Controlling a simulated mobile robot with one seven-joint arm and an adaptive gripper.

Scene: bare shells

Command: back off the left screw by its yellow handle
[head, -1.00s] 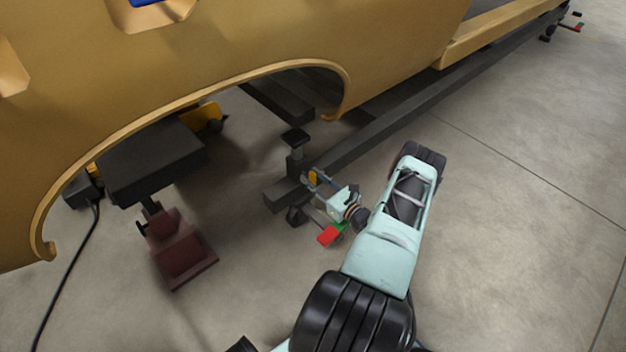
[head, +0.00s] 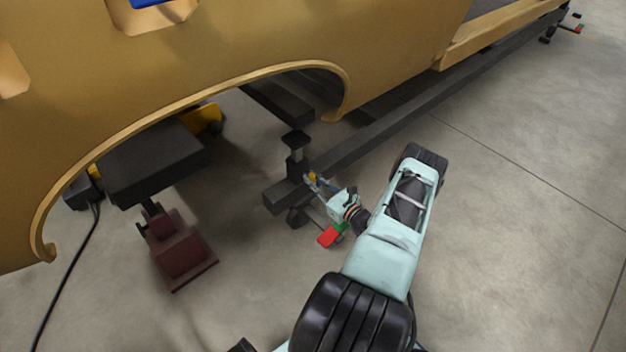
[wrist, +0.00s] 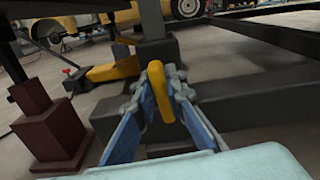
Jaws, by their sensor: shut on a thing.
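The yellow handle (wrist: 160,92) stands between my two fingertips in the wrist view, tilted slightly. It shows as a small yellow bit in the head view (head: 312,177), by the end of the dark frame. My gripper (wrist: 161,85) is shut on it, with a blue-grey finger on either side. In the head view my gripper (head: 317,183) reaches in from the lower right. The screw itself is hidden behind the handle and my fingers.
A dark steel frame beam (head: 375,138) runs under the gold car body (head: 230,50). A red pedal (head: 328,236) and a green one lie just below my gripper. A dark red stand (head: 180,250) is at left. The floor at right is clear.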

